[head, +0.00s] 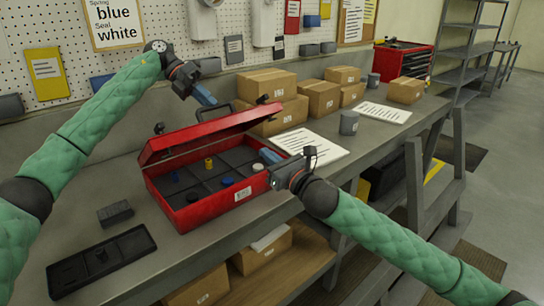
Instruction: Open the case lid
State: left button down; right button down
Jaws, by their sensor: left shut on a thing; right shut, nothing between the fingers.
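The red case (205,211) sits on the workbench with its lid (205,133) raised and tilted up at the back. A dark handle (222,112) and two dark latches show along the lid's upper edge. Inside the case are compartments with small blue, yellow, black and white parts. My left gripper (207,97) is above the lid's upper edge, its blue fingers shut at the handle; the exact grip is too small to see. My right gripper (269,157) is shut and empty at the case's right end, its fingertips over the rim.
A black tray (130,246) and a dark block (115,213) lie left of the case. Cardboard boxes (318,98), a grey cup (349,122) and a paper sheet (312,146) are behind and right. A wall sign (115,20) reads "Spring blue Seal white".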

aim_at(241, 119)
pick_arm(q)
jog(key=shift+r, duration=0.1)
pick_arm(e)
jog(key=w+a+r, duration=0.4)
jog(key=w+a, duration=0.1)
jog(key=w, duration=0.1)
jog(key=shift+w+r, duration=0.15)
jog(key=shift+w, duration=0.25)
jog(key=shift+r, duration=0.1)
pick_arm(q)
jog(key=shift+d, duration=0.2)
pick_arm(e)
jog(key=shift+w+a+r, duration=0.2)
jog(key=shift+w+r, duration=0.25)
jog(key=shift+r, duration=0.35)
